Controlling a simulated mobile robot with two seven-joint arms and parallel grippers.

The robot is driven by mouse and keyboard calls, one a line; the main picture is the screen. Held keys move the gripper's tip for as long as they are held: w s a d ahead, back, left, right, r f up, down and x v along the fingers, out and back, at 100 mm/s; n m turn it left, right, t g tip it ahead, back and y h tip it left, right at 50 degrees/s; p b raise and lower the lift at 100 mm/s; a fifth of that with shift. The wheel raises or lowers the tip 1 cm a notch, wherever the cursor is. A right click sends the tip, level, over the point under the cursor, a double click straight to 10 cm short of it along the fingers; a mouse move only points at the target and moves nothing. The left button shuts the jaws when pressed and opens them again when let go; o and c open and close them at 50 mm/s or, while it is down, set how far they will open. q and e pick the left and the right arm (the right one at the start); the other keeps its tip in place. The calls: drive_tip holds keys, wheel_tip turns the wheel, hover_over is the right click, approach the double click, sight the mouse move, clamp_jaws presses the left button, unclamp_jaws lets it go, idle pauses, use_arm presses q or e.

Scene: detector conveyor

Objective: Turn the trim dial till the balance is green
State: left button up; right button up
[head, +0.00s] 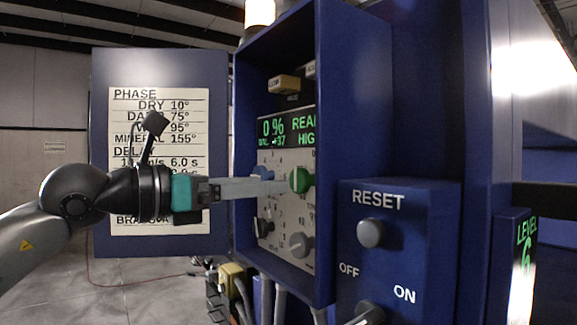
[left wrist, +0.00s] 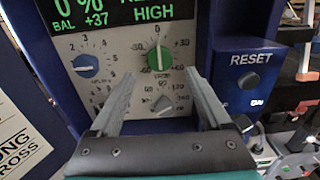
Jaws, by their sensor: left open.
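The green trim dial (head: 299,180) is on the pale panel inside the blue box, and it also shows in the left wrist view (left wrist: 161,58). Its white pointer line stands about upright, near the 0 of its scale. The display (left wrist: 112,14) above reads BAL +37 and HIGH in green letters. My left gripper (left wrist: 159,74) is open and empty. Its two fingers lie to either side, tips just below the green dial; I cannot tell whether they touch the panel. In the head view the left gripper (head: 284,187) reaches in from the left. My right gripper is not in view.
A blue knob (left wrist: 86,65) is left of the dial and a grey knob (left wrist: 162,104) below it. A blue box with a RESET button (head: 370,232) stands at the right. A printed chart (head: 150,100) hangs behind my arm. The box's side walls bound the panel.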

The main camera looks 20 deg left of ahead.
sight(296, 183)
use_arm(q)
drive_tip(key=p+x, duration=0.2)
drive_tip(key=x, duration=0.2)
drive_tip(key=shift+w+d+r, duration=0.1)
drive_tip(key=shift+w+d, duration=0.5)
drive_tip(key=shift+w, duration=0.1)
drive_tip(key=shift+c, duration=0.3)
clamp_jaws()
